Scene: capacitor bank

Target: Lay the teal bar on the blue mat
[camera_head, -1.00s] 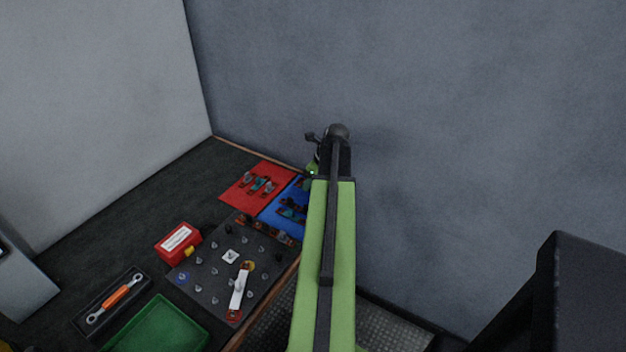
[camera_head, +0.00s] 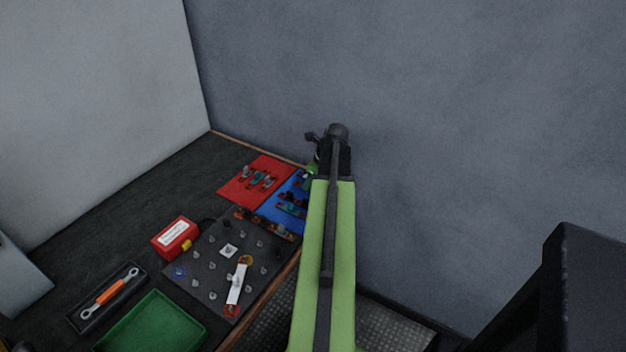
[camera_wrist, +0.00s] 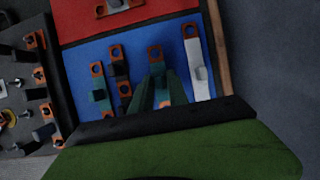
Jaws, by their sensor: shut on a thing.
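The blue mat (camera_wrist: 138,50) fills the middle of the wrist view, and part of it (camera_head: 268,213) shows left of my arm in the head view. My gripper (camera_wrist: 158,82) is over the mat, shut on a teal bar (camera_wrist: 155,66) with copper-coloured ends. The jaws hide much of this bar. I cannot tell whether it touches the mat. Left of it on the mat are another teal bar (camera_wrist: 100,96) and a black bar (camera_wrist: 118,68). A white bar (camera_wrist: 195,63) lies to its right, by the mat's edge. The head view hides my jaws behind my arm.
A red mat (camera_head: 238,190) with several bars adjoins the blue one. A dark board (camera_head: 210,268) with studs and a white bar (camera_head: 236,285) is nearer. A red box (camera_head: 175,237), a wrench tray (camera_head: 78,318) and a green tray (camera_head: 150,325) stand left. The wall is close behind.

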